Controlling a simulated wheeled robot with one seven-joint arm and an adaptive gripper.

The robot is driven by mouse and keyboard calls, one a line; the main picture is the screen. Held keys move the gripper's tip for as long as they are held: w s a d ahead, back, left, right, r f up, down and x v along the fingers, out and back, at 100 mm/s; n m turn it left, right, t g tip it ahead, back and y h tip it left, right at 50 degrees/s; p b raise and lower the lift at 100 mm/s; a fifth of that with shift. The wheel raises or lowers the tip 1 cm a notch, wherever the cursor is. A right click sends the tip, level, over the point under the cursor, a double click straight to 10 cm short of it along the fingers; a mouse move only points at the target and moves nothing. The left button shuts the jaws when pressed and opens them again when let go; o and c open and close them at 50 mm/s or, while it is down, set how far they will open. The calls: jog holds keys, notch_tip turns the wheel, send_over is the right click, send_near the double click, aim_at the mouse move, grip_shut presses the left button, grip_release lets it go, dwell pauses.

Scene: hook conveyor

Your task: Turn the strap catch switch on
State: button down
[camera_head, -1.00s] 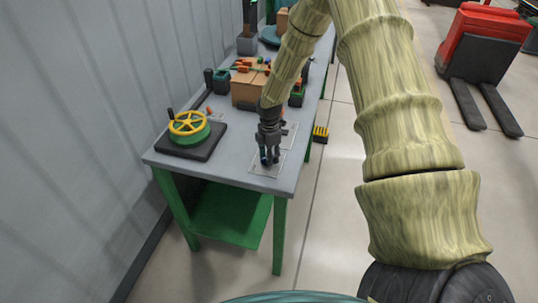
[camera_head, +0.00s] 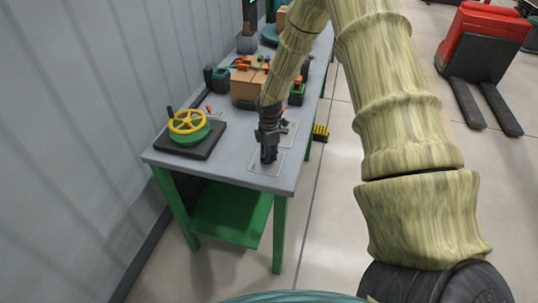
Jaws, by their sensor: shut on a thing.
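My gripper (camera_head: 268,157) points down over a light outlined plate (camera_head: 257,168) near the front right corner of the grey workbench. It is shut on a small dark thing, mostly hidden by the fingers. I cannot make out the strap catch switch clearly, nor tell whether this dark thing is it.
A yellow handwheel (camera_head: 188,122) on a green and black base stands left of my gripper. A brown box (camera_head: 246,88) and several small devices stand behind. The grey workbench (camera_head: 222,172) has free room at its front. A red pallet truck (camera_head: 482,45) stands far right.

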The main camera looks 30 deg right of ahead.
jog(key=m+b, duration=0.1)
jog(key=m, duration=0.2)
jog(key=shift+m, duration=0.3)
jog(key=m+b, duration=0.1)
jog(key=m, duration=0.3)
jog(key=shift+a+m, duration=0.15)
jog(key=shift+m, duration=0.15)
jog(key=m, duration=0.4)
jog(key=shift+a+r+b, duration=0.1)
jog(key=shift+b, duration=0.25)
jog(key=shift+m, duration=1.8)
jog(key=shift+r, duration=0.1)
jog(key=c, duration=1.4)
grip_release()
jog(key=shift+c, duration=0.2)
jog(key=shift+s+a, duration=0.1)
